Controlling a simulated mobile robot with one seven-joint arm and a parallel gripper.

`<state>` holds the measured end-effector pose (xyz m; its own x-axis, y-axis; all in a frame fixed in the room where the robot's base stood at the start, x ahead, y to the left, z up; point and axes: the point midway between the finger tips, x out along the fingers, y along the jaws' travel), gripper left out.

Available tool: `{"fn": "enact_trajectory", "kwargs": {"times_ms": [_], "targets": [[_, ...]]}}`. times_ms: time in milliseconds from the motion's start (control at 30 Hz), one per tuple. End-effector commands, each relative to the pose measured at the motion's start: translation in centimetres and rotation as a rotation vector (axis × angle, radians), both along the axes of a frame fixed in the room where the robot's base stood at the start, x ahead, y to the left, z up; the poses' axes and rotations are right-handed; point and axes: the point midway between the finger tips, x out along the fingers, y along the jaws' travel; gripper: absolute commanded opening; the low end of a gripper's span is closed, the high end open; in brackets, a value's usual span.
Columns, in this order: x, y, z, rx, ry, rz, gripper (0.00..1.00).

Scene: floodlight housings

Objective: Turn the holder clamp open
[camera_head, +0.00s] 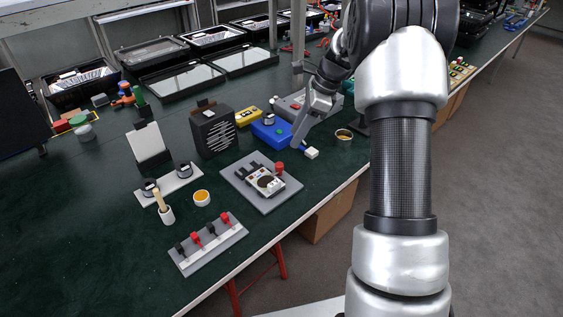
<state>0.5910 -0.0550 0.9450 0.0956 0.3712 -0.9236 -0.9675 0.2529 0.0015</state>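A grey board (238,178) on the green bench carries a pale device with dark parts and a red knob (280,167). This looks like the holder, but I cannot tell for sure which part is the clamp or how it is turned. My gripper (303,149) points down above the bench, behind and to the right of this board, and appears apart from it. Its fingers are small and seen from the side, so their opening is unclear. A small white piece (312,153) shows at the fingertips; I cannot tell whether it is held.
A strip with red and black levers (208,243) lies in front, near a yellow-filled cup (201,198). The bench's left front is clear.

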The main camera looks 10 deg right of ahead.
Motion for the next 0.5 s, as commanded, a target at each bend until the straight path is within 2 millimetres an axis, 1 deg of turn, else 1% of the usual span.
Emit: {"fn": "enact_trajectory", "kwargs": {"times_ms": [33, 200, 400, 500], "targets": [[0.1, 0.5, -1.4, 0.001, 0.003, 0.001, 0.40], [0.4, 1.8, -4.9, 0.001, 0.003, 0.001, 0.40], [0.8, 3.3, -8.4, 0.000, 0.001, 0.002, 0.40], [0.9, 3.8, -9.7, 0.000, 0.001, 0.001, 0.40]]}}
